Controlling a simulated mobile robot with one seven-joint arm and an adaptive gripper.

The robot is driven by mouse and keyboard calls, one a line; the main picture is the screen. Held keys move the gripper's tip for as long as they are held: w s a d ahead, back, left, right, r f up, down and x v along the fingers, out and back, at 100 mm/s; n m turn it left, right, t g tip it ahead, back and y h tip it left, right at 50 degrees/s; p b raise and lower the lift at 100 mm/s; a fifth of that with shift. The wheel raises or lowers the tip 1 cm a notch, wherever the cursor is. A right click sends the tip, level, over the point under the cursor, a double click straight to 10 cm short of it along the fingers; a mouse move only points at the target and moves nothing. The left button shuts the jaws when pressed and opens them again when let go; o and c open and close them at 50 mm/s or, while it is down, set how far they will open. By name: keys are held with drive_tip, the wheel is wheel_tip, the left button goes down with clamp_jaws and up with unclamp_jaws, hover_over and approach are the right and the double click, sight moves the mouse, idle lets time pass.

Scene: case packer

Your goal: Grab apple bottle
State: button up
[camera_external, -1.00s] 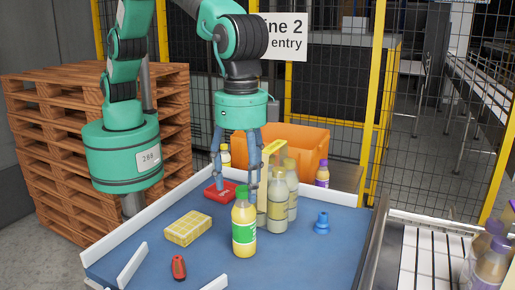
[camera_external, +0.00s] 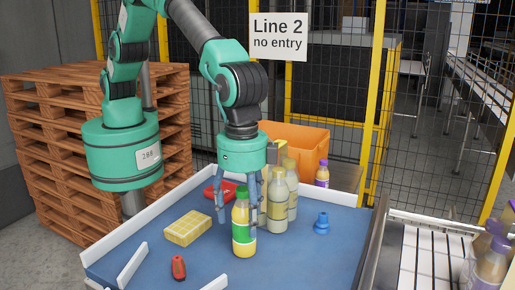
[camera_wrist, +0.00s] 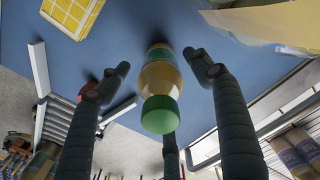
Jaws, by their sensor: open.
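The bottle with a green cap, yellow contents and a green label (camera_external: 243,238), which looks like the apple bottle, stands upright on the blue table. My gripper (camera_external: 239,213) is lowered around its upper part, with fingers on its left and right. In the wrist view the bottle (camera_wrist: 160,78) lies between the spread fingers of my gripper (camera_wrist: 156,62). Gaps show on both sides, so the gripper is open and not holding it. A third finger partly shows below the green cap in that view; whether it touches the bottle I cannot tell.
Pale bottles (camera_external: 277,210) stand close on the right. A yellow block (camera_external: 187,228) lies left, a red item (camera_external: 213,192) behind it, a red-brown item (camera_external: 178,267) front left and a blue item (camera_external: 321,223) right. An orange crate (camera_external: 305,145) stands behind. The table's front right is clear.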

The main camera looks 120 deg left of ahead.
sight(245, 230)
drive_tip(key=shift+f, duration=0.1)
drive_tip(key=shift+a+f+p, duration=0.1)
drive_tip(key=shift+f+p, duration=0.65)
drive_tip(key=shift+f, duration=1.75)
drive_tip(key=c, duration=1.5)
drive_tip(key=shift+r, duration=0.25)
drive_tip(key=shift+r+b, duration=0.5)
drive_tip(key=shift+r, duration=0.8)
drive_tip(key=shift+s+r, duration=0.1)
drive_tip(key=shift+r, duration=0.15)
drive_tip(key=s+a+b, duration=0.1)
drive_tip(key=s+a, duration=0.1)
drive_tip(key=s, duration=0.2)
drive_tip(key=s+a+r+b, duration=0.1)
drive_tip(key=s+a, duration=0.1)
drive_tip(key=s, duration=0.3)
drive_tip(key=s+a+b, duration=0.1)
drive_tip(key=s+a, duration=0.1)
drive_tip(key=s, duration=0.3)
drive_tip(key=shift+s+a+r, duration=0.2)
drive_tip(key=shift+a+r, duration=0.05)
drive_tip(key=shift+a, duration=0.1)
